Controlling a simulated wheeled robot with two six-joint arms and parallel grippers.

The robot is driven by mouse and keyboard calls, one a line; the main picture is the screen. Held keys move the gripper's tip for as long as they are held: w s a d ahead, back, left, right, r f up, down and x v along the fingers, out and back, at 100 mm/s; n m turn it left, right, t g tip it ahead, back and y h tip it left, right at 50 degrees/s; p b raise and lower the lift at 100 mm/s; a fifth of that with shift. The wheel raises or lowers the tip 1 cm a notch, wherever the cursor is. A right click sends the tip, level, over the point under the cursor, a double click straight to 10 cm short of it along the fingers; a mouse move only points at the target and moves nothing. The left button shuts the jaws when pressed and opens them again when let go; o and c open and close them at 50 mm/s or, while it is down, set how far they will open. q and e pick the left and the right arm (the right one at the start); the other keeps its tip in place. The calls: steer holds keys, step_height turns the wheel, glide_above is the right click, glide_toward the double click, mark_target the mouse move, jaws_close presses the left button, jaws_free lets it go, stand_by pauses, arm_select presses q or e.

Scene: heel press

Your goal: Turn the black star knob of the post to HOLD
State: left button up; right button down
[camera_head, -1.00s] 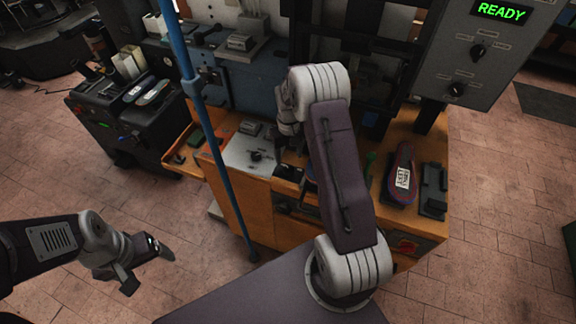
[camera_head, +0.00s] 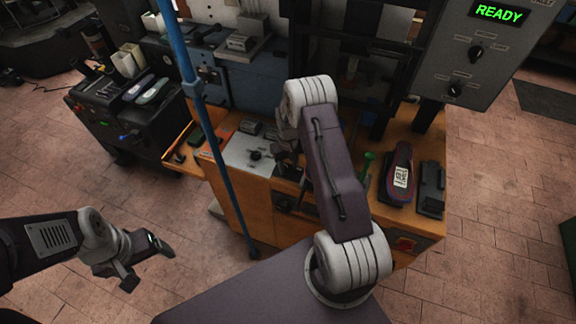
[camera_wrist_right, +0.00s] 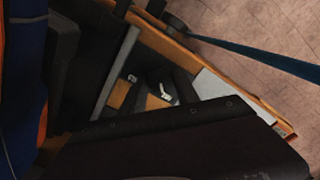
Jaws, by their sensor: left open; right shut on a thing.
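My right gripper (camera_head: 288,162) is low over the bench, beside the right edge of a pale grey plate (camera_head: 240,147). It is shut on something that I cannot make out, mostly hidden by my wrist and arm. A small black knob (camera_head: 254,155) sits on the plate, just left of the gripper. I cannot tell whether it is the star knob, and its labels are too small to read. The plate also shows in the right wrist view (camera_wrist_right: 217,88), where dark parts cover the grasp. My left gripper (camera_head: 150,270) is open and empty over the floor.
A blue pole (camera_head: 222,165) stands in front of the bench (camera_head: 245,203), between my arms. A shoe (camera_head: 400,170) and a black block (camera_head: 431,186) lie on the bench's right. A grey control box (camera_head: 485,55) reads READY. A black machine (camera_head: 112,105) stands left.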

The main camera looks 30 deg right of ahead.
steer(key=m+b, duration=0.1)
steer(key=m, duration=0.2)
steer(key=shift+m, duration=0.3)
steer(key=m+b, duration=0.1)
steer(key=m, duration=0.9)
steer(key=shift+b, duration=0.35)
steer(key=shift+m, duration=2.1)
steer(key=c, duration=0.9)
jaws_free()
